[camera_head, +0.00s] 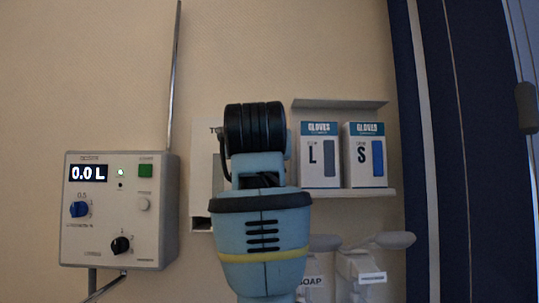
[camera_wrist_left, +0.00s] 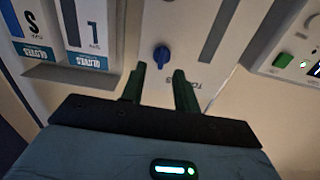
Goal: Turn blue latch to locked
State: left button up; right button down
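A white dispenser panel marked "TO…" (camera_head: 201,165) is on the wall in the head view, mostly hidden behind my arm. In the left wrist view, which is turned upside down, the panel (camera_wrist_left: 190,38) carries a small blue latch (camera_wrist_left: 161,56). My left gripper (camera_wrist_left: 159,70) has two dark green fingers, open and spread apart. The latch appears just beyond and between the fingertips, with no visible contact. In the head view my left arm hides the gripper and the latch. My right gripper is in neither view.
Glove boxes L (camera_head: 313,178) and S (camera_head: 366,177) stand on a shelf at right, above soap dispensers (camera_head: 375,262).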

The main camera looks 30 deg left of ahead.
pick_arm(q)
jog(key=r+x, duration=0.1)
jog(key=x, duration=0.6)
jog(key=shift+s+a+r, duration=0.2)
jog(key=shift+a, duration=0.05)
dwell(0.3)
grip_shut()
